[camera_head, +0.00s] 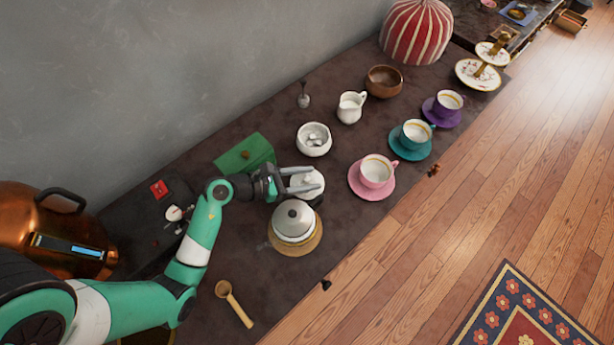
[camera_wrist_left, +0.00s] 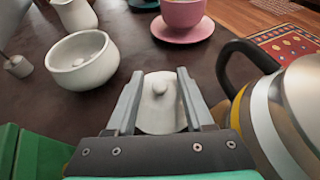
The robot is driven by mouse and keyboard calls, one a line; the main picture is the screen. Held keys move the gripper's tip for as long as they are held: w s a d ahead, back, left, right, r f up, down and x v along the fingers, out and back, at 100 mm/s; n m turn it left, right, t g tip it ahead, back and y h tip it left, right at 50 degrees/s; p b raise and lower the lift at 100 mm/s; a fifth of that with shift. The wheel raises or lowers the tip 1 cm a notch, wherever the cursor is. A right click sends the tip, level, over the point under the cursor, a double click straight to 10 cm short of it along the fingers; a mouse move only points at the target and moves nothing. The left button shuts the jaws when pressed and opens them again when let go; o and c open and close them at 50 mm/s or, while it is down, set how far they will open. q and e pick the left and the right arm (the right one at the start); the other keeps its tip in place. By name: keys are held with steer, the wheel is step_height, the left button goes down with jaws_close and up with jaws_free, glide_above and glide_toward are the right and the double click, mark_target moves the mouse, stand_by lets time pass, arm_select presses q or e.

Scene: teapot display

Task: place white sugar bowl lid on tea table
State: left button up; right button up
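The white sugar bowl lid (camera_head: 315,190), a round disc with a small knob, appears to lie on the dark tea table (camera_head: 340,235). In the left wrist view the lid (camera_wrist_left: 160,110) sits between my left gripper's fingers, knob up. My left gripper (camera_head: 306,178) is open, its two fingers apart on either side of the knob with gaps beside it. Part of the lid is hidden by the fingers. The white sugar bowl (camera_head: 314,147) stands uncovered behind it; it also shows in the left wrist view (camera_wrist_left: 85,70). My right gripper is not in view.
A kettle (camera_head: 294,219) on a round wooden mat stands close in front of the gripper. A green box (camera_head: 240,152) is behind left. A pink cup (camera_head: 376,172) on its saucer stands right. A white creamer (camera_head: 351,107) and a wooden bowl (camera_head: 383,81) are farther back.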

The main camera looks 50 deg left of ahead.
arm_select(q)
steer(key=shift+r, duration=0.15)
steer(key=shift+s+a+r+p, duration=0.1)
steer(key=shift+s+r+p, duration=0.1)
steer(key=shift+r+p, duration=0.1)
steer(key=p+v, duration=0.2)
steer(key=v, duration=0.4)
steer(key=shift+s+a+p, duration=0.15)
steer(key=shift+s+p, duration=0.2)
steer(key=shift+s, duration=0.1)
